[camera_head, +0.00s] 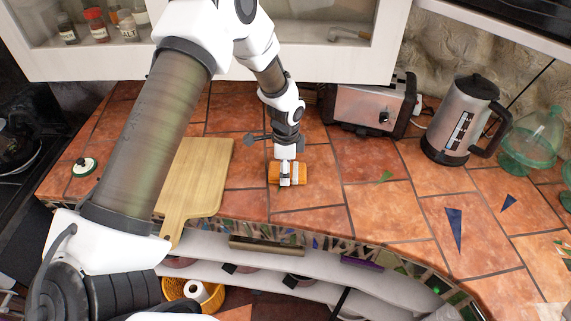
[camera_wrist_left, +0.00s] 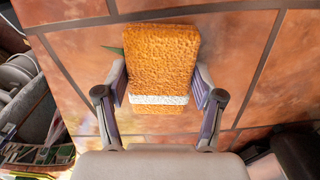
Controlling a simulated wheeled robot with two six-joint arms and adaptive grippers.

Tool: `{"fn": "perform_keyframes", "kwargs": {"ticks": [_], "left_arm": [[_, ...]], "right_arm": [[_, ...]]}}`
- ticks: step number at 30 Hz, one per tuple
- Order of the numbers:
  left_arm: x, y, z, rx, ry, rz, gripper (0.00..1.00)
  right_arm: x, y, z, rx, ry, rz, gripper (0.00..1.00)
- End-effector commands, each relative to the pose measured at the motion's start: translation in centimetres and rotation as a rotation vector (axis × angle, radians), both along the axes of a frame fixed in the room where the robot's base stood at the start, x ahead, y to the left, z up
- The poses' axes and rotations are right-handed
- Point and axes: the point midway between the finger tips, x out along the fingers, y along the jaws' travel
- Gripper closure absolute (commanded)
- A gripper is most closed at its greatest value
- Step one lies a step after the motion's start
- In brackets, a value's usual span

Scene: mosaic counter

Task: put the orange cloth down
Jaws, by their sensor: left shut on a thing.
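The orange cloth (camera_head: 275,174) is a small orange block-like piece at the middle of the tiled counter (camera_head: 365,207). In the left wrist view the cloth (camera_wrist_left: 160,58) has a rough orange surface with a white band across it. My left gripper (camera_head: 287,176) comes down from above and is shut on the cloth. In the wrist view its two fingers (camera_wrist_left: 160,95) press on the cloth's left and right sides. The cloth is at or just above the tiles; I cannot tell whether it touches them. My right gripper is not in view.
A wooden cutting board (camera_head: 197,180) lies left of the cloth. A toaster (camera_head: 362,106) and a steel kettle (camera_head: 462,122) stand at the back right, with green glassware (camera_head: 535,140) beyond. The counter's front edge curves below the cloth. Tiles right of the cloth are clear.

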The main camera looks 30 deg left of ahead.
Motion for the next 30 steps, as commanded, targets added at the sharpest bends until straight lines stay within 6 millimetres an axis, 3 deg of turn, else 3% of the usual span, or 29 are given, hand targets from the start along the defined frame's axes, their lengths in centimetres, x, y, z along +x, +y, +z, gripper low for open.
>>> {"fn": "perform_keyframes", "kwargs": {"ticks": [7,8,9,10,23,30], "left_arm": [[0.0,0.0,-0.3,0.001,-0.001,0.000,0.83],[0.0,0.0,-0.3,0.000,-0.001,0.000,0.29],[0.0,0.0,-0.2,0.000,-0.002,0.000,0.15],[0.0,0.0,-0.2,0.000,-0.002,0.000,0.07],[0.1,0.0,0.5,0.000,-0.004,0.000,0.07],[0.2,0.0,5.7,0.001,-0.009,0.000,0.07]], "right_arm": [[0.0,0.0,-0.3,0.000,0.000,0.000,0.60],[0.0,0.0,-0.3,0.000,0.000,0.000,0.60],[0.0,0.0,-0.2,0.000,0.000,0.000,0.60],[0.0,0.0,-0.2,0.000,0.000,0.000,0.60],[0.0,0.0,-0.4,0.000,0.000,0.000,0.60],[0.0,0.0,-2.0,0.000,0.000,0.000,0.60]]}}
